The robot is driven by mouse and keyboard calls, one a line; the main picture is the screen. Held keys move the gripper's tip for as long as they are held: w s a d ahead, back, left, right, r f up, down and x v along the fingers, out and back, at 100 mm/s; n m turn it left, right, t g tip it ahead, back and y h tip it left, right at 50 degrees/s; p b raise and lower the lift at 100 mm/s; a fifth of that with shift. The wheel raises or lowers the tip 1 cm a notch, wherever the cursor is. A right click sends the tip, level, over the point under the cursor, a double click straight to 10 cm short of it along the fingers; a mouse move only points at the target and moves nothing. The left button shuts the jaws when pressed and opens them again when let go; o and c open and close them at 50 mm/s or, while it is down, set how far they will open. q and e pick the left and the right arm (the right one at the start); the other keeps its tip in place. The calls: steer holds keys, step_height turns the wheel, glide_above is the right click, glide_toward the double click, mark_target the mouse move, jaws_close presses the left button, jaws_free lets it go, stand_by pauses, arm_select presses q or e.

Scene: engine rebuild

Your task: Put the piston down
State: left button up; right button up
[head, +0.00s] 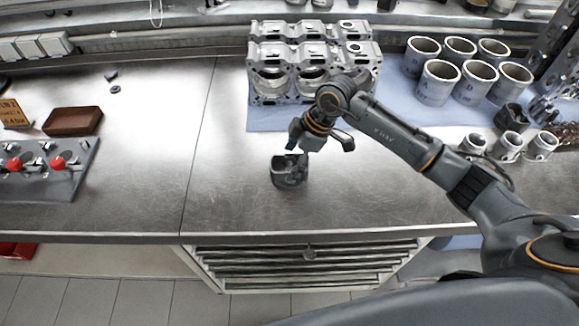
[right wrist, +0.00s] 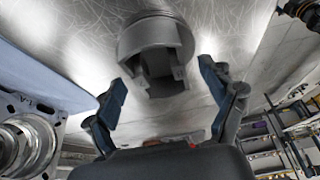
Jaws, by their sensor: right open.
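The grey piston (head: 289,171) stands on the bare metal bench top, in front of the engine block. My right gripper (head: 298,149) is just above and behind it, coming in from the right. In the right wrist view the piston (right wrist: 153,40) shows its hollow, cut-out side. The two fingers of my right gripper (right wrist: 163,82) are spread apart, one on each side of the piston, with clear gaps and no contact visible. My left gripper is not in view.
The engine block (head: 305,62) stands on a blue mat (head: 262,119) behind the piston. Several cylinder liners (head: 437,83) stand at the right. A brown box (head: 72,121) and a grey fixture with red knobs (head: 40,170) are at the left. The bench left of the piston is clear.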

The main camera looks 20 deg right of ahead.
steer(key=shift+x, duration=0.8)
steer(key=shift+r, duration=0.1)
steer(key=c, duration=1.6)
steer(key=shift+c, duration=0.2)
steer(key=shift+w+r+b, duration=0.1)
steer(key=shift+r+b, duration=0.2)
steer(key=shift+r, duration=0.1)
step_height(320, 180, up, 2)
steer(key=shift+r+b, duration=0.2)
steer(key=shift+b, duration=0.45)
steer(key=s+d+r+b, duration=0.4)
steer(key=s+d+r, duration=0.4)
steer(key=s, duration=0.3)
steer(key=shift+v, duration=0.95)
